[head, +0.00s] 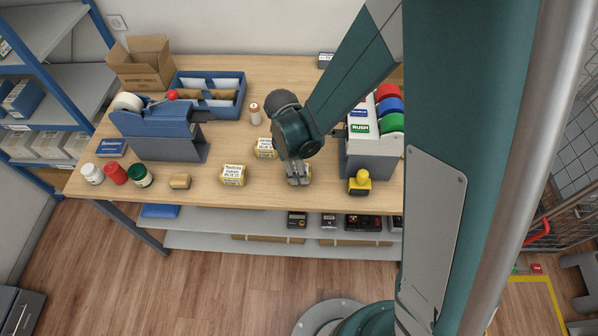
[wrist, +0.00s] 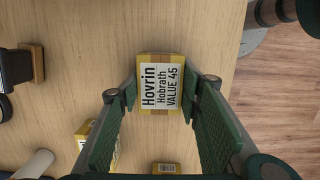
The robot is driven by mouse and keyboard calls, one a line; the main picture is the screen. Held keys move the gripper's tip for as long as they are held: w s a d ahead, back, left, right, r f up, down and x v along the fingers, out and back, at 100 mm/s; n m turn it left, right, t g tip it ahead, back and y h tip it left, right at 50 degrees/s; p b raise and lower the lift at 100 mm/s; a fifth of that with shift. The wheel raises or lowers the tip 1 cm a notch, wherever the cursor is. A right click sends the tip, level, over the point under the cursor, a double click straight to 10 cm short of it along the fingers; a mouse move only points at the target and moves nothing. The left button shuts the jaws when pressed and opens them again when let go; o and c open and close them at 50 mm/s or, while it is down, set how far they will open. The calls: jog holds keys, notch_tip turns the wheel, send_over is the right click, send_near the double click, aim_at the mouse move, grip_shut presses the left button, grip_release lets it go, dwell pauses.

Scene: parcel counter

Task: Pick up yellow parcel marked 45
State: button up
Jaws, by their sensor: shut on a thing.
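The yellow parcel (wrist: 161,84) fills the space between my fingertips in the wrist view. Its white label reads "Hovrin Hobrath VALUE 45". My gripper (wrist: 162,92) is shut on it, with one green-padded finger against each side. In the head view my gripper (head: 298,178) points down near the counter's front edge, and it hides most of the parcel. I cannot tell whether the parcel still touches the counter.
Two other yellow parcels stand to the left, one near the front (head: 233,175) and one further back (head: 265,148). A grey dispenser (head: 370,155) with coloured rolls and a yellow-handled stamp (head: 360,182) stand to the right. The wooden counter (head: 215,150) has bare patches between them.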

jog(key=shift+r, duration=0.1)
jog(key=shift+r, duration=4.9)
jog(key=shift+a, duration=0.1)
